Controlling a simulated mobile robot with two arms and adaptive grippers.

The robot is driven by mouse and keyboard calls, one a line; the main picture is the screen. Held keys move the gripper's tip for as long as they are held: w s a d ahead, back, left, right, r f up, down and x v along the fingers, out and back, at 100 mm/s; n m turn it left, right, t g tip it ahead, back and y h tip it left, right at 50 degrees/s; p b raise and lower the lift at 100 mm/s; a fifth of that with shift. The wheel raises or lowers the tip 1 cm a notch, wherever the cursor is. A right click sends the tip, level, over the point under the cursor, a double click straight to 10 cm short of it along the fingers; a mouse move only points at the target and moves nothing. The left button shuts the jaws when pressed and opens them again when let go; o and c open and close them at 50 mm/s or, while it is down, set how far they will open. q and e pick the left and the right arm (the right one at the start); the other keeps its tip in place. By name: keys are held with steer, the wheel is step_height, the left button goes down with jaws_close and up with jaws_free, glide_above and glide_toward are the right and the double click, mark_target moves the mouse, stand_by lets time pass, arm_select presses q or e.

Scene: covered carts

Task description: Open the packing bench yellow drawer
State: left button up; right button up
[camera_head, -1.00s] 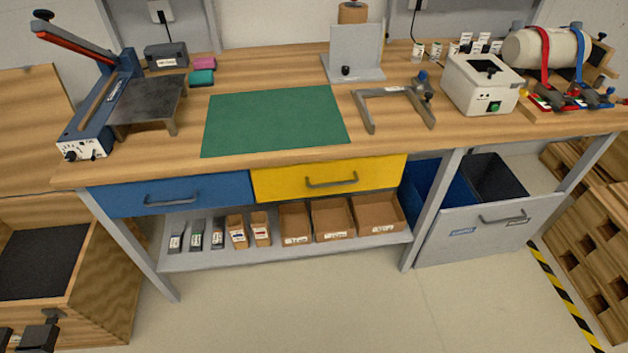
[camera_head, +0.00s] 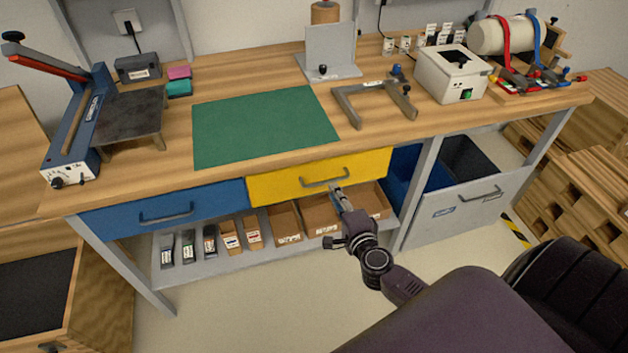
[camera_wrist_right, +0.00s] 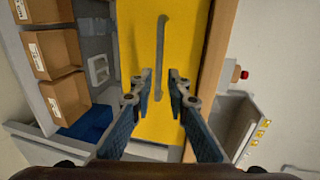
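The yellow drawer (camera_head: 285,185) sits under the bench top, right of the blue drawer, its front looking flush with the bench. Its grey bar handle (camera_head: 326,178) is on the front. My right gripper (camera_head: 336,188) is at the handle's right part in the head view. In the right wrist view, my right gripper (camera_wrist_right: 160,78) has its two fingers apart, with the grey handle (camera_wrist_right: 162,40) running between the fingertips in front of the yellow drawer front (camera_wrist_right: 185,45). Gaps show on both sides of the handle. My left gripper is not seen.
The blue drawer (camera_head: 200,203) is to the left. A lower shelf (camera_head: 205,268) with several small boxes lies below the drawers. A grey pull-out bin unit (camera_head: 460,213) stands at right. Open floor lies in front of the bench.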

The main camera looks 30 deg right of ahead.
mark_target(328, 181)
steer(key=b+x, duration=0.1)
steer(key=x, duration=0.6)
steer(key=shift+w+f, duration=0.1)
jaws_close()
